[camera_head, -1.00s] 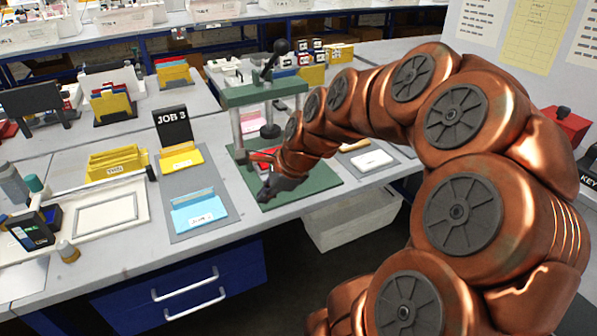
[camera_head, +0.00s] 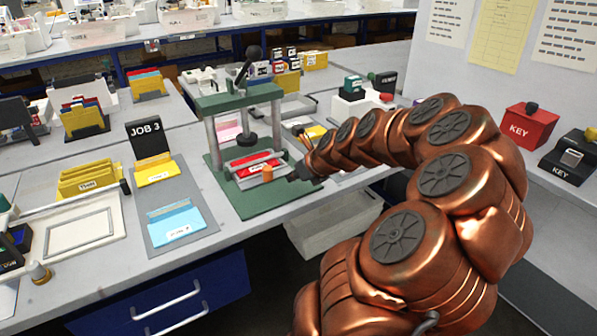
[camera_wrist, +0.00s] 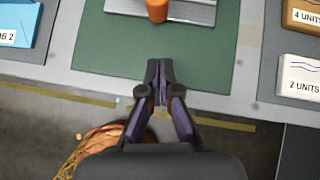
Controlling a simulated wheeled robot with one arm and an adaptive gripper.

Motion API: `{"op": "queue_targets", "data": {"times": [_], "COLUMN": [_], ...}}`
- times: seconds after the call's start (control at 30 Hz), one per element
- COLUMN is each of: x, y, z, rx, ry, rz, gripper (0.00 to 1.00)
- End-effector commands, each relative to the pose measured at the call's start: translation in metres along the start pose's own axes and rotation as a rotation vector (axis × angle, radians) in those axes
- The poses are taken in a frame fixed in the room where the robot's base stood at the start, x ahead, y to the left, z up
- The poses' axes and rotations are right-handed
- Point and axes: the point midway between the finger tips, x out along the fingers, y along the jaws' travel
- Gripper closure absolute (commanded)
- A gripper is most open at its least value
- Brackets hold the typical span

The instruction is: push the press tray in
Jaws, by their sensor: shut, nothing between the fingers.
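The press (camera_head: 236,100) has a green top, grey posts, a dark lever and a green base plate (camera_head: 262,203). Its press tray (camera_head: 247,183) is metal with a red and white piece (camera_head: 252,163) on it and an orange knob (camera_head: 267,174) at its front. My gripper (camera_head: 296,174) is just right of the knob in the head view. In the wrist view my gripper (camera_wrist: 160,66) is shut and empty, over the near part of the base plate, pointing toward the orange knob (camera_wrist: 157,9) with a gap between. The tray's near edge (camera_wrist: 192,12) shows there; the rest is cut off.
A JOB 3 stand (camera_head: 145,137) with yellow and blue card holders is left of the press. A white framed tray (camera_head: 82,228) lies farther left. Labelled boxes (camera_wrist: 300,76) sit to the right in the wrist view. A white bin (camera_head: 330,225) is below the table edge.

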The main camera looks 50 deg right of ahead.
Motion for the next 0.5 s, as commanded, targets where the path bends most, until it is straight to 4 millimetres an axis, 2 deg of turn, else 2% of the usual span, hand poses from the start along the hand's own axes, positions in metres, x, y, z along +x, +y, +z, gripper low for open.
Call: {"op": "queue_targets", "data": {"times": [0.33,0.5], "x": [0.049,0.06], "y": [0.001,-0.001], "z": [0.0,0.015], "rx": [-0.001,-0.003], "ry": [0.003,-0.001], "rz": [0.002,-0.002], "gripper": [1.0,1.0]}}
